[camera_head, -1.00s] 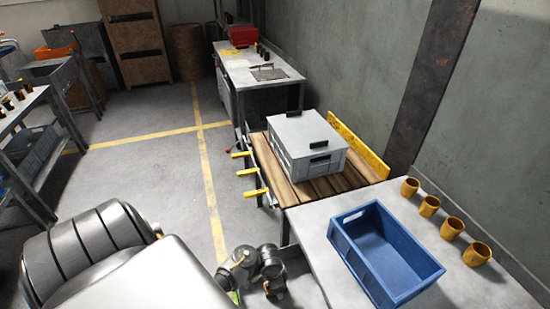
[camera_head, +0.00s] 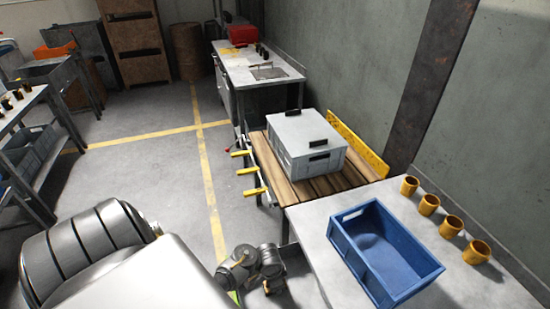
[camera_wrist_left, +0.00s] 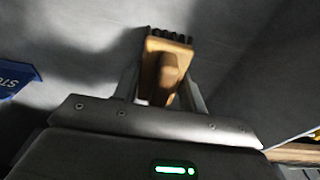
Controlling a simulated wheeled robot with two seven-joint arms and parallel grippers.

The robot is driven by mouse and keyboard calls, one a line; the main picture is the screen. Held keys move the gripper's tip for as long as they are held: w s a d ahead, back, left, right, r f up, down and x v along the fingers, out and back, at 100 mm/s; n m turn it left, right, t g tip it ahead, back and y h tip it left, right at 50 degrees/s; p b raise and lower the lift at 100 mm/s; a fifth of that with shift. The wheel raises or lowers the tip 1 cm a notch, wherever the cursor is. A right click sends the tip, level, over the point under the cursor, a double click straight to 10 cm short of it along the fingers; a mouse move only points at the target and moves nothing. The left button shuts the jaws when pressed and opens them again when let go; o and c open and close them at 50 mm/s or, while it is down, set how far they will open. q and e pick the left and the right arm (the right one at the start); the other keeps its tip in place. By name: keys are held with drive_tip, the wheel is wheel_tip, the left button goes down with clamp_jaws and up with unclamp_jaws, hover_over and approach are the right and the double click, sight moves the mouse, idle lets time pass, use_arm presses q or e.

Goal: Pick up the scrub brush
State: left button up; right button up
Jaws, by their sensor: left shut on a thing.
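The scrub brush (camera_wrist_left: 166,70) shows in the left wrist view as a tan wooden block with a row of dark bristles at its far end. My left gripper (camera_wrist_left: 162,88) is shut on it, with one finger on each side of the block. Its near end is hidden behind the gripper body. I cannot make out the brush in the head view. My right gripper is not in view.
A blue bin (camera_head: 360,236) stands on a grey table (camera_head: 310,232), with several yellow cups (camera_head: 429,205) to its right. A grey lidded crate (camera_head: 305,145) sits on a wooden-slatted bench behind. Open floor with yellow lines (camera_head: 207,180) lies left. A blue lettered object (camera_wrist_left: 14,78) is in the wrist view.

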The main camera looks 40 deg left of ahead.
use_arm(q)
wheel_tip(320, 180, up, 18)
drive_tip(key=p, duration=0.9)
